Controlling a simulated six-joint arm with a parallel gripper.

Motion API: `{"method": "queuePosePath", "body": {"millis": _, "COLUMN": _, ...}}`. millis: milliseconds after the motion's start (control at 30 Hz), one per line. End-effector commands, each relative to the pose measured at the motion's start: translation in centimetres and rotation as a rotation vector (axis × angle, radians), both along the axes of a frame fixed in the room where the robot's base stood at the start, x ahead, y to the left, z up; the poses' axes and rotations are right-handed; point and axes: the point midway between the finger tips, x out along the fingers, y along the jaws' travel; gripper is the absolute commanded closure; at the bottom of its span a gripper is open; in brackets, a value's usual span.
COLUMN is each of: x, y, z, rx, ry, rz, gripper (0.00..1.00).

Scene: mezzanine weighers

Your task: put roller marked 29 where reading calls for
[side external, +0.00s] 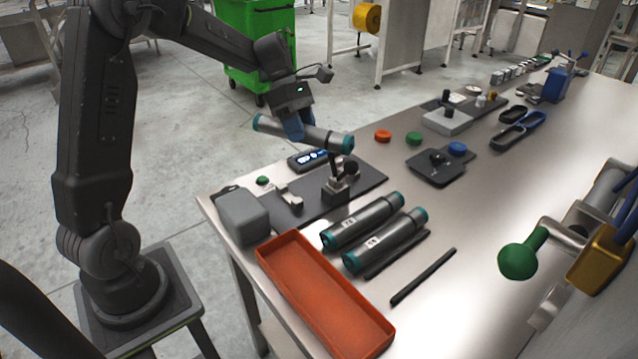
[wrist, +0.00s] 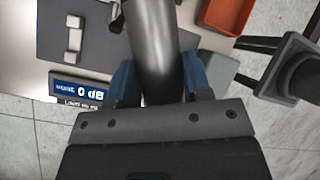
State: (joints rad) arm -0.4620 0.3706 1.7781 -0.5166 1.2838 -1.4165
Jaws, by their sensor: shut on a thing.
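My gripper (side external: 295,130) is shut on a grey roller (side external: 322,137) with teal end caps, held level above the back edge of the bench. In the wrist view the roller (wrist: 155,45) runs up between the blue jaws (wrist: 158,82); no marking shows on it. Two similar rollers (side external: 362,223) (side external: 385,243) lie side by side on the bench, with small number labels too small to read surely.
An orange tray (side external: 325,305) stands empty at the near bench end, beside a grey box (side external: 244,215). A dark stand (side external: 338,188) rises from the mat under the roller. Two black rails (side external: 423,277) lie right of the resting rollers. A green knob (side external: 519,260) juts in at right.

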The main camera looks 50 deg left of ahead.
Motion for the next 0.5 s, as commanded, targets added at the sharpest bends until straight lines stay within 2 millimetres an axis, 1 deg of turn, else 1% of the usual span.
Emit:
{"method": "queuePosePath", "body": {"millis": 33, "x": -0.3, "y": 1.7, "z": 0.3, "rx": -0.001, "ry": -0.003, "rz": 0.179, "gripper": 0.98}}
{"method": "queuePosePath", "body": {"millis": 100, "x": -0.5, "y": 3.6, "z": 0.5, "rx": -0.001, "ry": -0.002, "rz": 0.421, "gripper": 0.98}}
{"method": "queuePosePath", "body": {"millis": 200, "x": -0.9, "y": 6.1, "z": 0.7, "rx": -0.001, "ry": -0.003, "rz": 0.703, "gripper": 0.98}}
{"method": "queuePosePath", "body": {"millis": 300, "x": -1.4, "y": 8.0, "z": 0.9, "rx": -0.001, "ry": -0.003, "rz": 0.908, "gripper": 0.98}}
{"method": "queuePosePath", "body": {"millis": 500, "x": -2.2, "y": 10.4, "z": 1.0, "rx": 0.0, "ry": -0.002, "rz": 1.164, "gripper": 0.98}}
